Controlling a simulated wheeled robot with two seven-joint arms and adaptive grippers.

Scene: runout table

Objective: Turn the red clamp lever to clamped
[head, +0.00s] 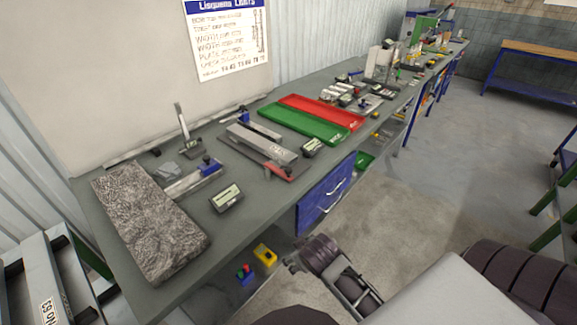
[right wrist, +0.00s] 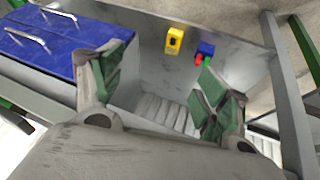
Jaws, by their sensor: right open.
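In the head view a long flat fixture with a grey bar (head: 262,142) lies on the bench. A small red part (head: 277,172) shows at its near end; I cannot tell whether this is the clamp lever or how it is set. My right gripper (right wrist: 163,66) is open and empty in the right wrist view, its green-padded fingers apart in front of the bench. In the head view its arm comes up from below, low beside the bench front and well apart from the fixture. My left gripper is not in view.
A rough stone slab (head: 150,222), a small display box (head: 226,197) and green (head: 300,123) and red (head: 322,110) trays are on the bench. Blue drawers (head: 325,195) front it. A yellow box (head: 265,254) sits on the lower shelf.

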